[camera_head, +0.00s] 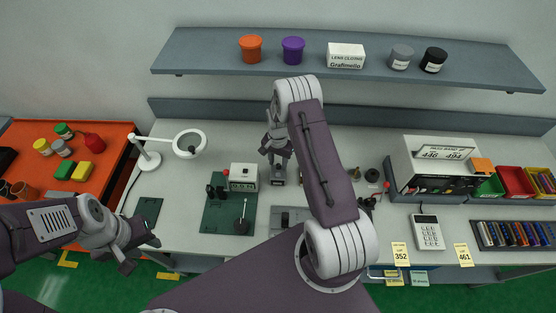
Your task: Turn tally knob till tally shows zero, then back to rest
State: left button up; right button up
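A small grey device with a dark window (278,186) stands on the bench near the middle; it may be the tally, but its digits are too small to read. My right gripper (275,156) points down just above and behind it. I cannot tell whether its fingers touch a knob or how far apart they are. A white box (243,177) with a dark lettered front stands left of the device. My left gripper (141,254) is open and empty at the bench's front left edge, well away from the device.
A green mat (213,217) holds dark tools left of the device. A white lamp (149,158) stands at the left. My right arm hides part of the bench middle. A large white machine (438,165), a calculator (428,232) and coloured bins (515,182) fill the right.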

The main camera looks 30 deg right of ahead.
jog(key=shift+s+d+f, duration=0.1)
jog(key=shift+s+f, duration=0.15)
jog(key=shift+s, duration=0.05)
jog(key=shift+w, duration=0.15)
jog(key=shift+c, duration=0.2)
jog(key=c, duration=0.5)
jog(key=shift+w, duration=0.1)
grip_shut()
pick_arm(q)
jog(key=shift+s+r, duration=0.1)
jog(key=shift+s, duration=0.05)
